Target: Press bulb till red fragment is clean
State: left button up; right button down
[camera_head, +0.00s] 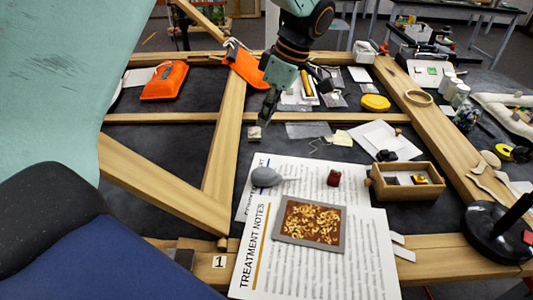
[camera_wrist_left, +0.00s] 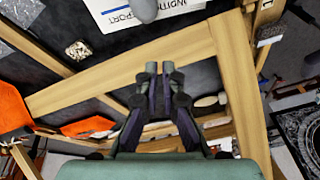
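A grey bulb (camera_head: 266,177) lies on the printed sheets, its thin nozzle pointing right; part of it shows at the top edge of the left wrist view (camera_wrist_left: 144,10). A small dark red piece (camera_head: 333,178) lies on the paper to its right. Below is a grey-bordered panel (camera_head: 310,222) with gold ornament on red-brown. I cannot tell which of these is the red fragment. My left gripper (camera_head: 267,112) hangs beyond the bulb, apart from it. In the left wrist view its fingers (camera_wrist_left: 158,70) are close together with nothing between them. My right gripper is not in view.
A wooden box (camera_head: 408,192) with small pieces stands right of the papers. A black round stand (camera_head: 497,232) is at the far right. Wooden beams (camera_head: 228,140) cross the dark surface.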

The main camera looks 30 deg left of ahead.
pick_arm(q)
jog(key=m, duration=0.3)
jog(key=shift+s+a+r+p, duration=0.1)
jog(key=shift+s+r+p, duration=0.05)
jog(key=shift+r+p, duration=0.2)
grip_shut()
jog(key=n+t+p, duration=0.1)
jog(key=n, duration=0.7)
jog(key=d+f+n+t+h+p, duration=0.1)
jog(key=n, duration=0.7)
jog(key=s+n+t+p, duration=0.1)
jog(key=n+p, duration=0.1)
jog(key=n, duration=0.7)
jog(key=shift+d+f+h, duration=0.3)
jog(key=shift+d+f, duration=0.05)
jog(key=shift+d, duration=0.05)
jog(key=shift+s, duration=0.1)
